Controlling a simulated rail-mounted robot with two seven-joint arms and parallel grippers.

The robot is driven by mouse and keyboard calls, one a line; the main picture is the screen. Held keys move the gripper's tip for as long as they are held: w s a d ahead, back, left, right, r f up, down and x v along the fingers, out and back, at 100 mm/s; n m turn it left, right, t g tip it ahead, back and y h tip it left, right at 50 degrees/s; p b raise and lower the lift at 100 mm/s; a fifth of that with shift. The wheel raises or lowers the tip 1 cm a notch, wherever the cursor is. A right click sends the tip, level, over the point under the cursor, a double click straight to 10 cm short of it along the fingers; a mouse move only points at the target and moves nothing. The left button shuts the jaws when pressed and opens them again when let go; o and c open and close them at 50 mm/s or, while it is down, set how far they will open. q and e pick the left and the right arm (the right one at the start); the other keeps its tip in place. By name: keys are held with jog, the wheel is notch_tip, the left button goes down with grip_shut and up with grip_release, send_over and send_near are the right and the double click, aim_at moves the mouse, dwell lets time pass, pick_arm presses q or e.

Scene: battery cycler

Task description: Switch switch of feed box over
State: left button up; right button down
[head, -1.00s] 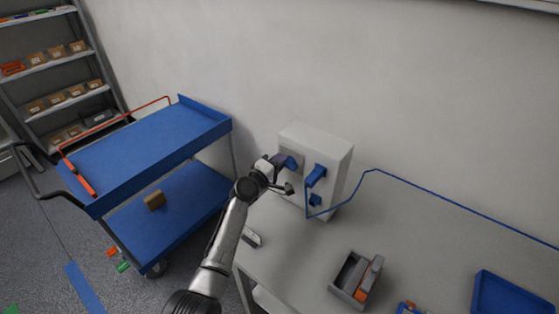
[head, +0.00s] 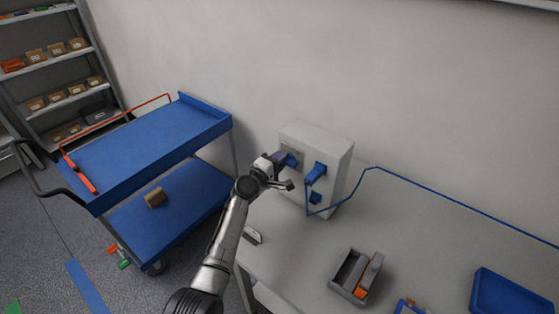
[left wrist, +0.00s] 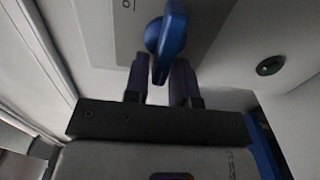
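The feed box (head: 325,145) is a pale grey box standing on the table against the wall. Its switch is a blue lever on a grey plate marked "O", close up in the left wrist view (left wrist: 170,35); in the head view it shows partly (head: 292,161) beside my gripper. My left gripper (left wrist: 160,80) is at the switch, its two dark fingers apart with the lever's lower end between them. The lever overlaps the right finger in the picture; I cannot tell whether they touch. My right gripper is out of view.
A blue plug (head: 316,173) with a blue cable (head: 440,205) is on the same box face, right of the switch. A grey tray (head: 346,272) and a blue bin (head: 510,295) are on the table (head: 420,235). A blue cart (head: 150,145) stands left.

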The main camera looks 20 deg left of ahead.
pick_arm(q)
jog(key=shift+o, duration=1.3)
jog(key=p+v, duration=0.2)
jog(key=v, duration=1.2)
jog(key=shift+w+d, duration=0.1)
